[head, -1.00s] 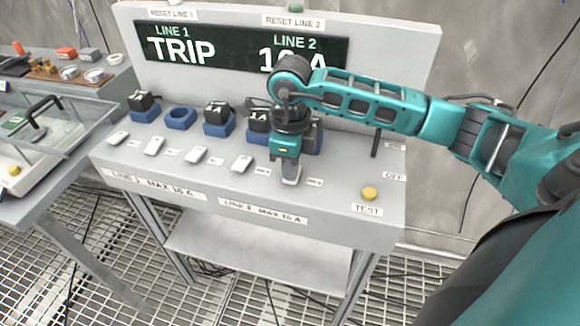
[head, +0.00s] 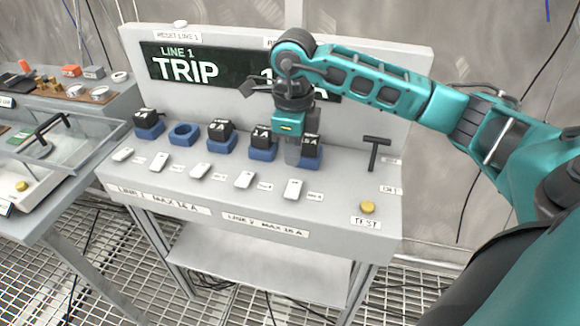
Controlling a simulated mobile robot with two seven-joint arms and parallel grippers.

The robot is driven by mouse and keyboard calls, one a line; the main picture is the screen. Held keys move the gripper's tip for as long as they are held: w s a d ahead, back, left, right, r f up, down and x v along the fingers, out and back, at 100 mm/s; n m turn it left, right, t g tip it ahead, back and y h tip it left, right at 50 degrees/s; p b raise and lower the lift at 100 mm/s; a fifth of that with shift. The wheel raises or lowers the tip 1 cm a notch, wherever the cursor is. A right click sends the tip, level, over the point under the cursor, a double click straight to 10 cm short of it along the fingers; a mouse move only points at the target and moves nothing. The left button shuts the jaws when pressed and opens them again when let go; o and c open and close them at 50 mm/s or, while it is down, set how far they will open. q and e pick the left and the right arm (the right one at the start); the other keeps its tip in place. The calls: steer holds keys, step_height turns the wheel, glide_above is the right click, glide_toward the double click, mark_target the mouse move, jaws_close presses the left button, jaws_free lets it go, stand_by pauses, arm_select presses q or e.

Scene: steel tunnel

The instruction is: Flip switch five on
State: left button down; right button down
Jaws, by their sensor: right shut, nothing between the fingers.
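The white switch five (head: 293,189) is the rightmost in a row of several white rocker switches on the grey console (head: 200,226). I cannot tell its on or off position. My right gripper (head: 292,162) points down, shut and empty, behind switch five and apart from it in the picture. It is in front of the rightmost blue socket (head: 310,163), which holds a black block and is partly hidden. Switch four (head: 244,180) lies to the left. The display (head: 188,68) reads TRIP for line 1; my arm hides most of the line 2 reading. My left gripper is out of view.
Blue sockets, most with black blocks, stand behind the switches; the second socket (head: 183,134) is empty. A dark T-shaped lever (head: 376,152) stands right of my gripper. A yellow TEST button (head: 367,207) is at front right. A bench with a clear-walled box (head: 100,150) is at left.

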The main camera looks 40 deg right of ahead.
step_height(320, 180, up, 7)
glide_above(293, 193)
steer(key=w+d, duration=0.1)
steer(key=shift+w+f, duration=0.1)
steer(key=shift+f, duration=0.1)
steer(key=shift+f, duration=0.1)
steer(key=shift+s+a+b, duration=0.4)
steer(key=shift+s+b, duration=0.15)
steer(key=shift+b, duration=0.05)
steer(key=shift+f, duration=0.1)
step_height(293, 193, down, 14)
steer(key=shift+r, duration=0.1)
stand_by(0.3)
